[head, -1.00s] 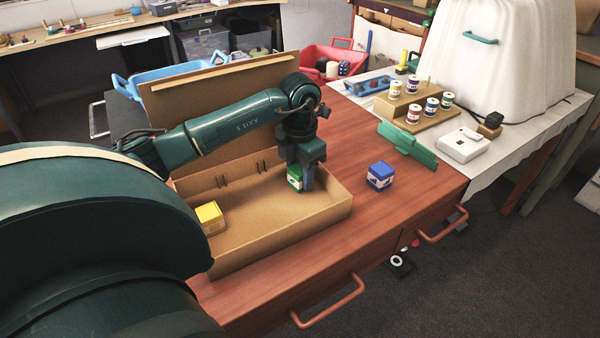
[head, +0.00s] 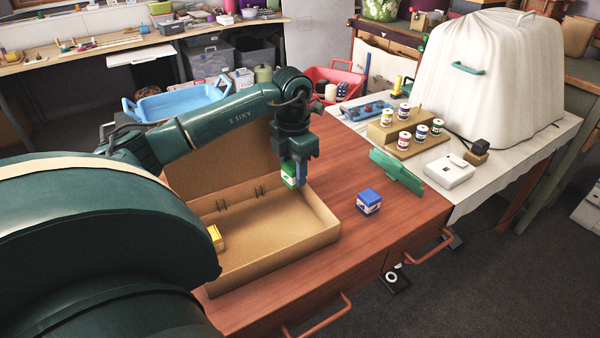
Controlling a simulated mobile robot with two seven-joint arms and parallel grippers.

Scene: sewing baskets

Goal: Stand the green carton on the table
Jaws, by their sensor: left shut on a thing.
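The green carton (head: 287,174) is a small green and white box, partly hidden by the fingers. My left gripper (head: 296,178) points down and is shut on it, holding it above the back right part of the open cardboard box (head: 270,262). The wooden table (head: 352,252) carries the box and has bare top to its right. My right gripper is not in the head view.
A blue carton (head: 368,201) stands on the table right of the box. A yellow carton (head: 215,237) is inside the box at left, partly hidden by my arm. A green long object (head: 396,170) lies at the table's right edge. The box's raised lid (head: 220,155) stands behind.

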